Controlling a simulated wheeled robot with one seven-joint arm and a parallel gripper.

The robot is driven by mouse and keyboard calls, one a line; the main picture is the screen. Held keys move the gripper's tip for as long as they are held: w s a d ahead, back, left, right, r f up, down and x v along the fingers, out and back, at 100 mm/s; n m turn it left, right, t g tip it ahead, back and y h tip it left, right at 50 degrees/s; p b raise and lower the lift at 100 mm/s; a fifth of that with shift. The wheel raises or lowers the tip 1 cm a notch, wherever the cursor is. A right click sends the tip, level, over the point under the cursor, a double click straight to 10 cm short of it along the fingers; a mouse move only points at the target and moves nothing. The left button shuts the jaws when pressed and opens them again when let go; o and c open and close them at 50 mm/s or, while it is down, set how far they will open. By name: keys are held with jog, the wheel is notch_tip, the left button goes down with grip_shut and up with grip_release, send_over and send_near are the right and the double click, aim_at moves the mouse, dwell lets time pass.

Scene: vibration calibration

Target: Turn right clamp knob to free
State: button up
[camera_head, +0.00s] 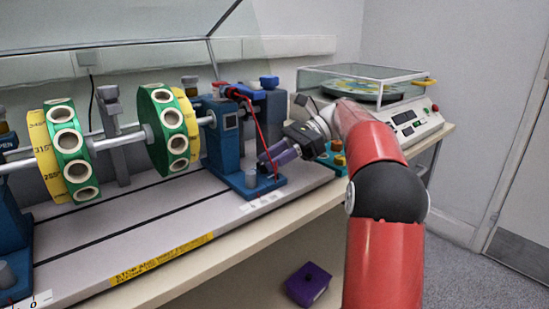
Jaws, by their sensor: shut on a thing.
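The right blue pedestal (224,135) stands on the grey bed of the balancing rig. A short grey upright cylinder on its front foot appears to be the right clamp knob (250,179). My gripper (268,158) reaches in from the right, angled down and left, with its purple-grey end close above and beside this knob. It is shut; the contact between fingertips and knob is too small to make out.
A rotor with green discs (160,130) lies along a shaft to the left. A red cable (257,122) hangs close by my gripper. A white device with a clear lid (412,122) stands behind my arm. A purple box (308,284) sits below the bench.

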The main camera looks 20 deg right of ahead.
jog(key=o, duration=1)
jog(key=shift+v, duration=3.9)
